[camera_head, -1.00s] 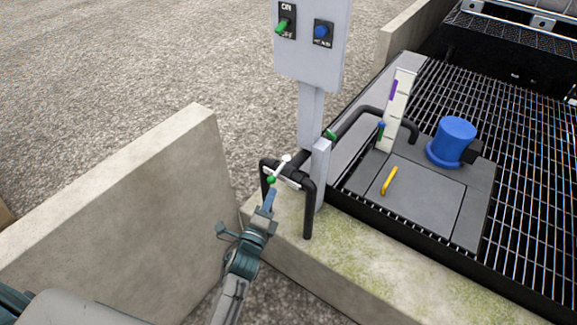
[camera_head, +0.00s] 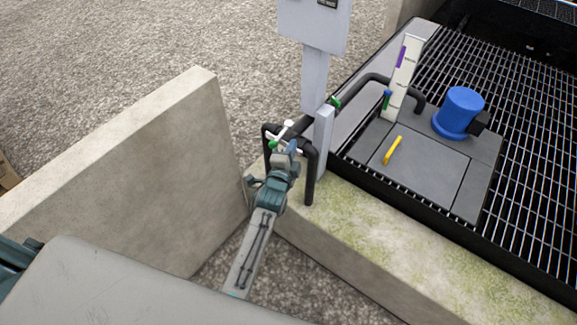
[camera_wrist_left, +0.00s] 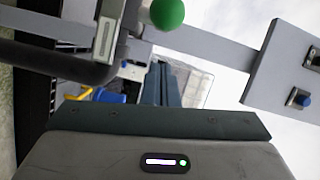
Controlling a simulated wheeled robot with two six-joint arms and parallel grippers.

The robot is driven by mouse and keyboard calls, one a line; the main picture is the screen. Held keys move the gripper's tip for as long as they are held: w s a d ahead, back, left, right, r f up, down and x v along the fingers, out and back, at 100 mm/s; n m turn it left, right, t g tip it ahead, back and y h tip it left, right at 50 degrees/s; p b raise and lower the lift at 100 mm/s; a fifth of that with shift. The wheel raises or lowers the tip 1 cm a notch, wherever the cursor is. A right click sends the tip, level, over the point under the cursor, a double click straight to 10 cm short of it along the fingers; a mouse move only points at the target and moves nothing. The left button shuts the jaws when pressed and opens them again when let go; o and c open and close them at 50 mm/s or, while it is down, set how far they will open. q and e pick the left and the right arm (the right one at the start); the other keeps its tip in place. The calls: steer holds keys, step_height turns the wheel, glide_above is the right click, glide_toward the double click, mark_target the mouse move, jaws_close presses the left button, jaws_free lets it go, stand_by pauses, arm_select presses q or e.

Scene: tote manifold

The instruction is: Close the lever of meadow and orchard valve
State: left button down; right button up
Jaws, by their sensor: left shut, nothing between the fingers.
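The valve manifold is a black pipe (camera_head: 310,180) bent over the low concrete wall, with a white valve part (camera_head: 288,128) and a small green lever knob (camera_head: 273,145). My left gripper (camera_head: 292,147) is shut and empty, with its blue-grey fingertips close beside the valve, right of the green knob. Whether they touch is unclear. In the left wrist view the green knob (camera_wrist_left: 167,13) is at the top, above the shut fingers (camera_wrist_left: 162,84). Another green handle (camera_head: 335,102) shows on the pipe behind the grey post. Valve name labels are not readable. My right gripper is not in view.
A grey post (camera_head: 323,140) stands right beside the pipe, and a control box (camera_head: 313,22) is on a pole behind. A tall concrete wall (camera_head: 130,175) is at left. A blue motor (camera_head: 461,110) and yellow handle (camera_head: 393,150) are on the covers over the grating.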

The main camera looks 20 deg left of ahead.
mark_target(275, 146)
arm_select(q)
steer(key=shift+w+a+f, duration=0.1)
steer(key=shift+a+f, duration=0.05)
steer(key=shift+a, duration=0.7)
steer(key=shift+w+a+f, duration=0.1)
steer(key=shift+a+f, duration=0.05)
steer(key=shift+a, duration=0.65)
steer(key=shift+a, duration=0.75)
steer(key=shift+w+a+f, duration=0.1)
steer(key=shift+a, duration=0.1)
